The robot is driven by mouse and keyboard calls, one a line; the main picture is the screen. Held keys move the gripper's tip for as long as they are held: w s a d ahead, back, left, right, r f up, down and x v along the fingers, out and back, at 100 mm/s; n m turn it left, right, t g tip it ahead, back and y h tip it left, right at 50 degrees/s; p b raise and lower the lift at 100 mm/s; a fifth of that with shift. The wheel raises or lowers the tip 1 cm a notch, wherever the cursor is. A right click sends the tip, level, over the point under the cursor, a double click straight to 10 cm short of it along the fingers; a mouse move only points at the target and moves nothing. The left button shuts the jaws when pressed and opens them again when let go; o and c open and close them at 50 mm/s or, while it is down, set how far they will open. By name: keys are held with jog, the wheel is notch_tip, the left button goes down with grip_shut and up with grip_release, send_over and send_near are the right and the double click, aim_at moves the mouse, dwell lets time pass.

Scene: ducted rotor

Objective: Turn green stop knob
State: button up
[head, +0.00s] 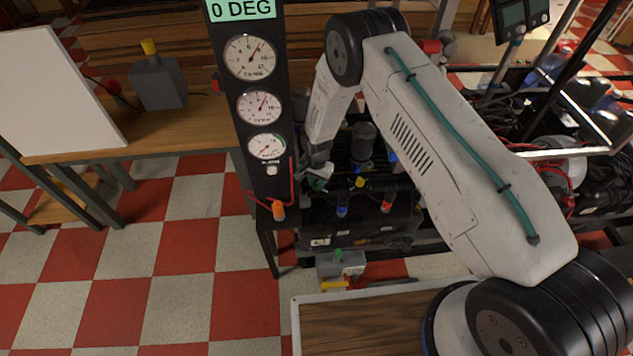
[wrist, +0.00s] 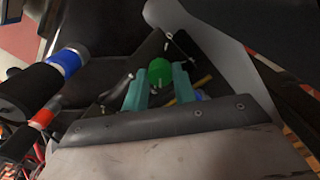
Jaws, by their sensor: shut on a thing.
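In the wrist view the green stop knob (wrist: 160,71) is a round green ball between the teal fingertips of my gripper (wrist: 159,86). The fingers are closed in on it from both sides. In the head view my gripper (head: 319,180) is small and dark, beside the lower part of the black gauge panel. The green knob cannot be made out clearly there behind the gripper.
The black gauge panel (head: 264,180) carries three dials and a "0 DEG" display (head: 240,9). A red knob (head: 387,205), a blue knob (head: 342,210) and an orange one (head: 278,211) are close by. A grey box (head: 340,264) stands lower down.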

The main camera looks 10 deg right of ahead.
aim_at(316, 184)
jog(key=o, duration=1)
jog(key=shift+r, duration=0.15)
notch_tip(316, 184, up, 8)
jog(key=shift+f, duration=0.2)
